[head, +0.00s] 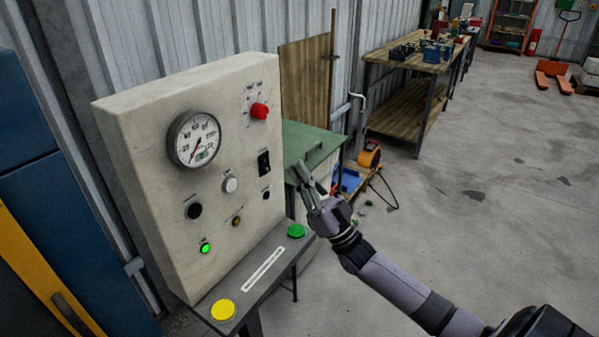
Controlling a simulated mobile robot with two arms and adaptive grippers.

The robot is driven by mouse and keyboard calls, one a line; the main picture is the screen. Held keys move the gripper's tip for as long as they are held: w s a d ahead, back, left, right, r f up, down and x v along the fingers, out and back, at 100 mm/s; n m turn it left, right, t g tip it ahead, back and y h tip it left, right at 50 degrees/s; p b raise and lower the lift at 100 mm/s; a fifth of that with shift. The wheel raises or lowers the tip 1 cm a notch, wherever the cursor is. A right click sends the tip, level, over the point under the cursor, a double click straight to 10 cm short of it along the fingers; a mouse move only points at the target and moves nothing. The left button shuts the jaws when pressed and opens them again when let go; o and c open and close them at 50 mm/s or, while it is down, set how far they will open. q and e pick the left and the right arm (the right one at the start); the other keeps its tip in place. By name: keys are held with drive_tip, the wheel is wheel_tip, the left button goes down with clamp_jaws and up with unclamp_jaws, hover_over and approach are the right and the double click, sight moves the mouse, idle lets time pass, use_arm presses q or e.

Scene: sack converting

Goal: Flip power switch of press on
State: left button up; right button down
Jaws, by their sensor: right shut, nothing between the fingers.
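The press control panel (150,130) is a cream box with a round gauge (195,139), a red rotary knob (259,111), a black rocker switch (264,163), several round buttons and a lit green lamp (205,248). The black rocker is on the panel's right side; its position is too small to tell. My right gripper (304,175) is shut and empty. It appears to the right of the rocker, with a gap between them in the picture, fingers pointing up and left. My left gripper is not in view.
A ledge (262,268) below the panel carries a yellow button (223,310) and a green button (296,230). A green-topped cabinet (310,142) stands behind my gripper. A wooden workbench (415,60) is further back. Concrete floor (500,190) lies open to the right.

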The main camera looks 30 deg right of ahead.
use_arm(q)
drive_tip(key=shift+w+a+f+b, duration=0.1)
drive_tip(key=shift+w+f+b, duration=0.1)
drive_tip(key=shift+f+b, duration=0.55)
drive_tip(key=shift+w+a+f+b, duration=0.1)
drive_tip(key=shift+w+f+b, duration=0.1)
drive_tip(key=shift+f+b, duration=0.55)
use_arm(e)
drive_tip(key=v, duration=0.8)
drive_tip(key=shift+s+d, duration=0.2)
drive_tip(key=shift+s, duration=0.3)
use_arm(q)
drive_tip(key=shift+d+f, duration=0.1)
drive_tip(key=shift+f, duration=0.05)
use_arm(e)
drive_tip(key=shift+f, duration=0.1)
